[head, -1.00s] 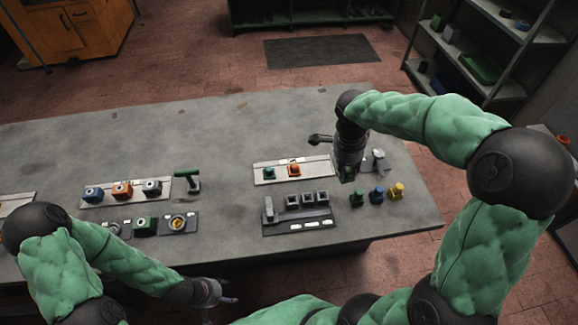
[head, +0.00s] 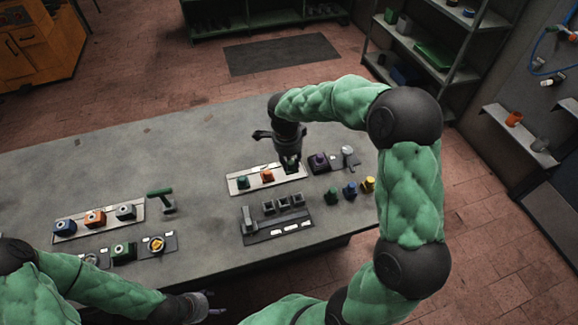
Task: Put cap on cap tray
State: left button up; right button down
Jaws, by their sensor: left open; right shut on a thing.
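The cap tray (head: 279,178) is a long pale strip near the right part of the bench. A green cap (head: 243,182) and an orange cap (head: 267,175) stand on it, to the left and middle. My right gripper (head: 291,161) points down over the tray's right end, shut on a small dark greenish cap (head: 292,167). The fingers partly hide this cap, and I cannot tell whether it touches the tray. My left gripper (head: 208,305) is open and empty at the bench's front edge, low in the picture.
A dark fixture with a purple piece (head: 319,159) and a grey lever (head: 349,155) stands right of the tray. Green, blue (head: 350,189) and yellow pieces stand in front. A dark rack (head: 277,231) lies nearer me. Bare bench lies behind the tray.

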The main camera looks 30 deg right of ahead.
jog(key=w+d+f, duration=0.1)
jog(key=f, duration=0.1)
jog(key=w+d+f+b, duration=0.1)
jog(key=w+f, duration=0.1)
jog(key=w+d+f, duration=0.1)
jog(key=f, duration=0.1)
jog(key=shift+w+b, duration=0.25)
jog(key=shift+b, duration=0.05)
jog(key=shift+w+d+f+b, duration=0.15)
jog(key=shift+f+b, duration=0.25)
jog(key=shift+f, duration=1.25)
jog(key=shift+f, duration=0.1)
jog(key=shift+f, duration=0.15)
jog(key=c, duration=1)
grip_release()
jog(key=shift+r, duration=0.2)
jog(key=shift+r, duration=0.3)
jog(key=r+p, duration=0.1)
jog(key=r, duration=0.2)
jog(key=a+r+p, duration=0.1)
jog(key=r, duration=0.3)
jog(key=r+p, duration=0.1)
jog(key=r, duration=0.3)
jog(key=shift+a+r, duration=0.2)
